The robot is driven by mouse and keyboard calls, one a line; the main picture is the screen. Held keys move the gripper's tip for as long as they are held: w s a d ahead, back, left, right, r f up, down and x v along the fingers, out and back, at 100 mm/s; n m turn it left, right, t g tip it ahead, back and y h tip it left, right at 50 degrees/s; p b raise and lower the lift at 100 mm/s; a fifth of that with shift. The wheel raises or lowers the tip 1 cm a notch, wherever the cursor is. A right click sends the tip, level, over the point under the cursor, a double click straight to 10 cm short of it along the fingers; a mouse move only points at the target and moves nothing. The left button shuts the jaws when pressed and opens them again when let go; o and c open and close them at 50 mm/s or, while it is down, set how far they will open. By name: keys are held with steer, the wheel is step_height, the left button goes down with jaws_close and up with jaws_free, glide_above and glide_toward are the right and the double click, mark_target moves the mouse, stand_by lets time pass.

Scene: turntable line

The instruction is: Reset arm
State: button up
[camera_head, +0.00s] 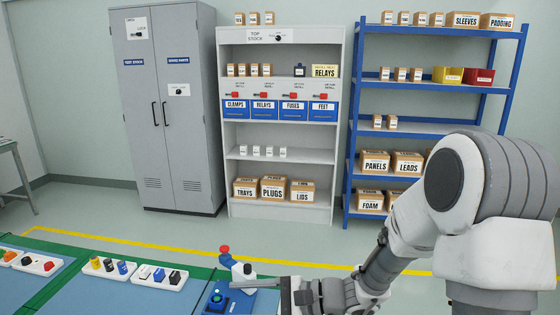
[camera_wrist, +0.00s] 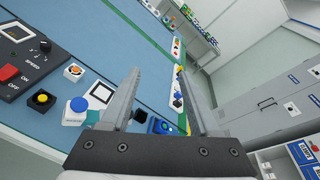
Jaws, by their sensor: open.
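My gripper (camera_wrist: 165,105) is open in the wrist view, with its two fingers spread and nothing between them that it holds. In the head view my arm reaches in from the right, and my gripper (camera_head: 290,292) is near the bottom middle, seen from the side. It is over or beside a blue base (camera_head: 232,302) with a green button and a lever with a red knob (camera_head: 225,250). The blue base also shows beyond the fingers in the wrist view (camera_wrist: 160,126).
White trays with small parts (camera_head: 158,275) lie on the blue and green table at left. A control panel (camera_wrist: 30,62) with buttons is left in the wrist view. A grey cabinet (camera_head: 168,110), a white shelf (camera_head: 282,137) and a blue rack (camera_head: 440,32) stand behind open floor.

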steer(key=s+d+r+n+g+h, duration=0.35)
steer(key=s+d+n+h, duration=0.35)
steer(key=s, duration=0.4)
steer(key=s+d+r+n+t+h, duration=0.2)
steer(key=d+r+t+h, duration=0.1)
steer(key=d, duration=0.4)
steer(key=s+d+r+n+t+h+p, duration=0.1)
steer(key=s+d+r+n+t+h, duration=0.2)
steer(key=d, duration=0.4)
step_height(320, 180, up, 3)
steer(key=shift+d+f+t+h, duration=0.2)
steer(key=shift+t+h, duration=0.35)
steer(key=shift+h, duration=0.65)
steer(key=shift+w+a, duration=0.1)
steer(key=shift+a, duration=0.05)
